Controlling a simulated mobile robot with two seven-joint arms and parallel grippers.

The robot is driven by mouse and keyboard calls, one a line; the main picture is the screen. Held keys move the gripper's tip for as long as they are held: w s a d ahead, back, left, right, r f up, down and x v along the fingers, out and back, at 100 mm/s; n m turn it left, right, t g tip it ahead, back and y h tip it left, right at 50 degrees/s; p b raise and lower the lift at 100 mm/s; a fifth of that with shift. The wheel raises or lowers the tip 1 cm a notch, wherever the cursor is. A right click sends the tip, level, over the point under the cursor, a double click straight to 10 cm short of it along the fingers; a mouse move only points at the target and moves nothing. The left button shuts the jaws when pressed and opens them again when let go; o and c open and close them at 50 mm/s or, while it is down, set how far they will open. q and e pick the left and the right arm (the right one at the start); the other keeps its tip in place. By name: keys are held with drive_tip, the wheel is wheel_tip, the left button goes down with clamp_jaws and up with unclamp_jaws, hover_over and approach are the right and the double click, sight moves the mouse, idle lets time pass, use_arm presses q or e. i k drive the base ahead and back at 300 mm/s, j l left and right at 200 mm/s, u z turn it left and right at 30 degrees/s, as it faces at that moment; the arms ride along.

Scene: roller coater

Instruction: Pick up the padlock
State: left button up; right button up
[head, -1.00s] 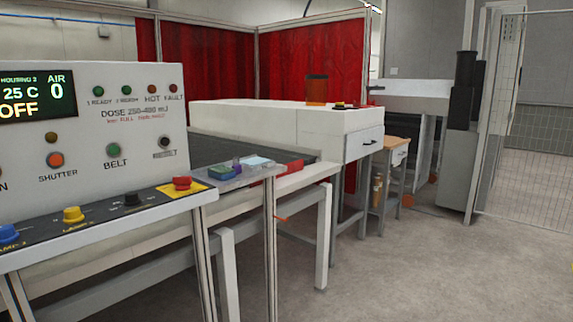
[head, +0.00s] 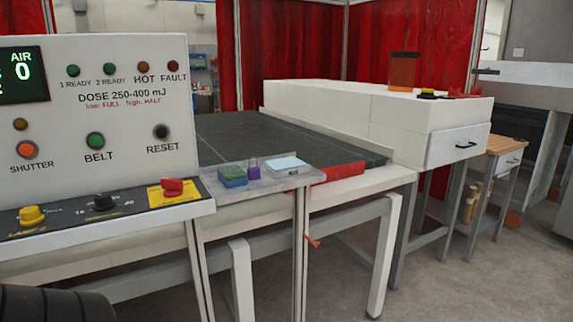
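A small purple object (head: 253,168) stands on the grey shelf (head: 222,193) at the right end of the control panel. It may be the padlock, but it is too small to be sure. A green and blue block (head: 232,177) lies to its left and a pale blue-topped box (head: 287,166) to its right. Neither gripper is in view. A dark rounded part at the bottom left edge looks like part of my arm.
The control panel (head: 95,135) with lamps and knobs fills the left. Behind the shelf are a dark belt (head: 270,138), a red strip (head: 346,171) and a white housing (head: 400,140). Table legs stand below. The floor (head: 340,290) in front is clear at the right.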

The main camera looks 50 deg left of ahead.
sight(253, 173)
drive_tip(key=i+u, duration=0.25)
drive_tip(key=i+l+u, duration=0.25)
drive_tip(key=i, duration=0.2)
drive_tip(key=i+l+u, duration=0.25)
drive_tip(key=i, duration=0.15)
drive_tip(key=i+l+u, duration=0.1)
drive_tip(key=u, duration=0.25)
drive_tip(key=i+l+u, duration=0.2)
drive_tip(key=u, duration=0.15)
drive_tip(key=i+l+u, duration=0.2)
drive_tip(key=u, duration=0.15)
